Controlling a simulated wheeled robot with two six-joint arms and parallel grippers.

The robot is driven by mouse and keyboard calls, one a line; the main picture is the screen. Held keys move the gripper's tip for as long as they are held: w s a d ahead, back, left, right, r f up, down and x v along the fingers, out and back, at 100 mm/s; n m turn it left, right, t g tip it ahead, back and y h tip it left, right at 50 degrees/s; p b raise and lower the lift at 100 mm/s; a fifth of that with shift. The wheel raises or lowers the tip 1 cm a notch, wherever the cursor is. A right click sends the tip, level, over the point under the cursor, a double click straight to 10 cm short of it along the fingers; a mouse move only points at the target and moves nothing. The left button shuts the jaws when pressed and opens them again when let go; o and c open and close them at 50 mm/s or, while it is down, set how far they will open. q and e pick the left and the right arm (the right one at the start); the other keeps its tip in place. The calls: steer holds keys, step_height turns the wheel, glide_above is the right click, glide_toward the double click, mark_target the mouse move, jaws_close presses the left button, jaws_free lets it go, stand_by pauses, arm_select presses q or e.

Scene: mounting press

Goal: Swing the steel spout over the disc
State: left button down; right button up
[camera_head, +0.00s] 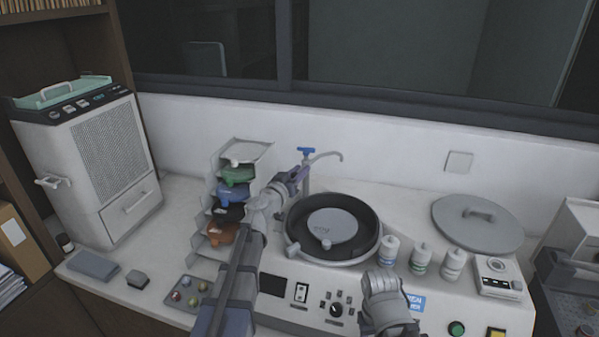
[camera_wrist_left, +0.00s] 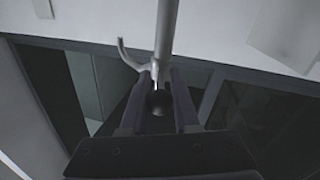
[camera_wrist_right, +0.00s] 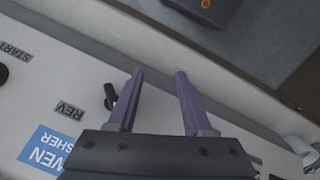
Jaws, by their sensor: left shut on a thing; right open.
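The steel spout (camera_head: 326,155) rises from a post behind the bowl, with a blue handle (camera_head: 306,150) on top. Its curved tip points right, behind the bowl's back rim and not above the disc. The pale grey disc (camera_head: 332,226) lies in the dark round bowl (camera_head: 369,243). My left gripper (camera_head: 301,176) is at the post; in the left wrist view (camera_wrist_left: 159,98) its fingers are shut around a dark ball-shaped part at the spout (camera_wrist_left: 165,35). My right gripper (camera_wrist_right: 160,98) is open and empty above the machine's front panel; its fingers are unclear in the head view.
Stacked trays (camera_head: 237,173) with coloured contents stand left of the bowl. Several white bottles (camera_head: 420,258) and a round grey lid (camera_head: 478,224) are to the right. A control panel with a black knob (camera_head: 336,310) runs along the front. A wall and window are behind.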

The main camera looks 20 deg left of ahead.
arm_select(q)
steer(key=shift+a+h, duration=0.1)
steer(key=shift+h, duration=0.2)
steer(key=shift+w+a+m+g+h, duration=0.15)
steer(key=shift+a+m+g+h, duration=0.1)
steer(key=shift+m+h, duration=0.25)
steer(key=shift+w+a+m+g+h, duration=0.15)
steer(key=shift+m+g+h, duration=0.1)
steer(key=shift+m+h, duration=0.25)
steer(key=shift+w+a+m+g+h, duration=0.35)
steer(key=shift+a+m+g+h, duration=0.05)
steer(key=shift+m+g+h, duration=1.15)
steer(key=shift+w+a+m+g+h, duration=0.4)
steer(key=shift+m+g+h, duration=0.9)
steer(key=shift+g+h, duration=0.3)
steer(key=shift+w+a+m+g+h, duration=0.4)
steer(key=shift+m+g+h, duration=1.05)
steer(key=shift+h, duration=0.3)
steer(key=shift+g, duration=0.3)
steer(key=c, duration=0.7)
jaws_free()
steer(key=shift+o, duration=0.2)
